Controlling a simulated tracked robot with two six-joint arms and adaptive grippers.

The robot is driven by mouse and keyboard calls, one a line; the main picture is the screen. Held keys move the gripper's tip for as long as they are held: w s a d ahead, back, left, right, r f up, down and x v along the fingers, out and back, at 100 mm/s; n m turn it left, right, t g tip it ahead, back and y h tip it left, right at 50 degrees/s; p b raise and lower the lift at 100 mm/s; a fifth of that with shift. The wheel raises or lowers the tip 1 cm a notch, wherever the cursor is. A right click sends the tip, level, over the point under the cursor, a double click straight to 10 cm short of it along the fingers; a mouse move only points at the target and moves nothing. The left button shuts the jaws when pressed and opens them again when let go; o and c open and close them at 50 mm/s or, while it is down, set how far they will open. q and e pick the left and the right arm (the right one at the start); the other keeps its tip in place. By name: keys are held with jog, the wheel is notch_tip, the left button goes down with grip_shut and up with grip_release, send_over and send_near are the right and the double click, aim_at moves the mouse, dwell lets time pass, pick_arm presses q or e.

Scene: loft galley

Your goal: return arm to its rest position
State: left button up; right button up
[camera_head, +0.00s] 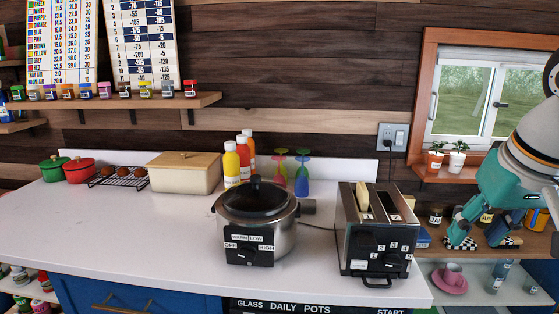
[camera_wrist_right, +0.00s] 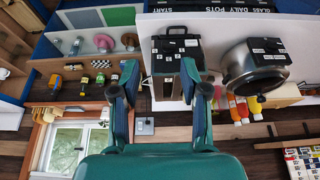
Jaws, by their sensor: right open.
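My right gripper (camera_head: 500,228) is at the right of the head view, teal with dark blue fingers pointing down in front of the right-hand shelves. In the wrist view my right gripper (camera_wrist_right: 160,82) has its two fingers spread apart with nothing held between them. A toaster (camera_head: 372,230) with a slice of bread showing in one slot stands on the counter to the left of the gripper; in the wrist view the toaster (camera_wrist_right: 176,62) appears beyond the fingers. My left gripper is not in view.
A slow cooker (camera_head: 256,222) with a dark lid stands on the white counter (camera_head: 130,235). Behind it are a bread box (camera_head: 185,172), bottles and colored glasses. Two potted plants sit on the window ledge (camera_head: 445,174).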

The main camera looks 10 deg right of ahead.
jog(key=w+a+f+n+y+p, duration=0.1)
jog(key=w+a+f, duration=0.2)
jog(key=w+f, duration=0.35)
jog(key=w+a+f+n, duration=0.2)
jog(key=w+a+f, duration=0.2)
jog(key=w+f, duration=0.25)
jog(key=w+a+f+g+y+p, duration=0.1)
jog(key=a+f, duration=0.2)
jog(key=f, duration=0.6)
jog(key=w+a+f+g+y, duration=0.1)
jog(key=a+f, duration=0.2)
jog(key=f, duration=0.5)
jog(key=s+a+f+g+y+p, duration=0.1)
jog(key=s+a+f, duration=0.2)
jog(key=f, duration=0.6)
jog(key=s+a+f+y, duration=0.1)
jog(key=s+a+f, duration=0.2)
jog(key=f, duration=0.5)
jog(key=s+a+f, duration=0.1)
jog(key=s+f, duration=0.4)
jog(key=s, duration=0.3)
jog(key=s+a+f+m+p, duration=0.1)
jog(key=s+f, duration=0.5)
jog(key=s, duration=0.2)
jog(key=shift+a+m+g, duration=0.2)
jog(key=shift+m+g, duration=0.1)
jog(key=shift+g, duration=0.1)
jog(key=shift+o, duration=0.3)
jog(key=shift+w, duration=0.1)
